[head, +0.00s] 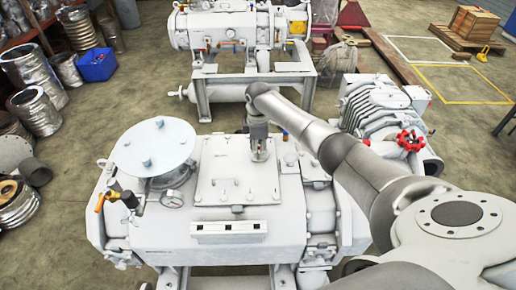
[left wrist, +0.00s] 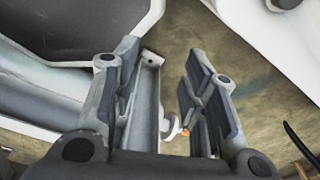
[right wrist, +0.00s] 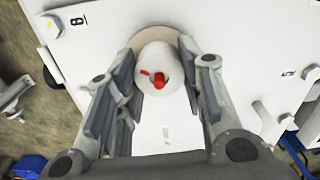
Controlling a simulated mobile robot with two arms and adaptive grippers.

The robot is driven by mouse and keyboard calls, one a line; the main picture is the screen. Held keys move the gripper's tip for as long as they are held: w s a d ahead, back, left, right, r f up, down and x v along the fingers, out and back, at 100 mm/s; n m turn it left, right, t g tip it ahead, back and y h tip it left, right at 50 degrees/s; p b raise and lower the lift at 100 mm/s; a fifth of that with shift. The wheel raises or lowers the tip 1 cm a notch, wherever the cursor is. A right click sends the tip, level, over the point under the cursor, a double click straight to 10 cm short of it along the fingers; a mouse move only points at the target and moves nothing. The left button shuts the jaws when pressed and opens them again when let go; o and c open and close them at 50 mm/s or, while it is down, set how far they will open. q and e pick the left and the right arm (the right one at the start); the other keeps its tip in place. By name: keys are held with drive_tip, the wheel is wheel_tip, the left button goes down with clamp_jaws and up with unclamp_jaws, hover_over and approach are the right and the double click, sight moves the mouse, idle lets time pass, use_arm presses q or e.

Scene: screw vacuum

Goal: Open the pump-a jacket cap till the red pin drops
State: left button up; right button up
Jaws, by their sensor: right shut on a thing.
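The jacket cap (right wrist: 160,62) is a white round cap on a white pump face in the right wrist view. A red pin (right wrist: 160,80) shows on its top, with a small red mark beside it. My right gripper (right wrist: 160,95) is shut on the cap, one finger on each side. In the head view my right gripper (head: 261,152) points down onto the top of the front white pump (head: 160,238) and hides the cap. My left gripper (left wrist: 162,95) shows in the left wrist view, open with nothing between its fingers.
A valve with a red handwheel (head: 410,140) is at the right. Another white pump (head: 225,27) stands behind. Metal drums (head: 35,70) line the left.

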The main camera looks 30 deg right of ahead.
drive_tip(key=n, duration=0.3)
drive_tip(key=shift+n, duration=0.3)
drive_tip(key=shift+s+n+b, duration=0.1)
drive_tip(key=shift+n+b, duration=0.3)
drive_tip(key=shift+n, duration=1.4)
drive_tip(key=o, duration=1)
drive_tip(key=shift+o, duration=0.2)
drive_tip(key=shift+r, duration=0.1)
wheel_tip(320, 180, up, 12)
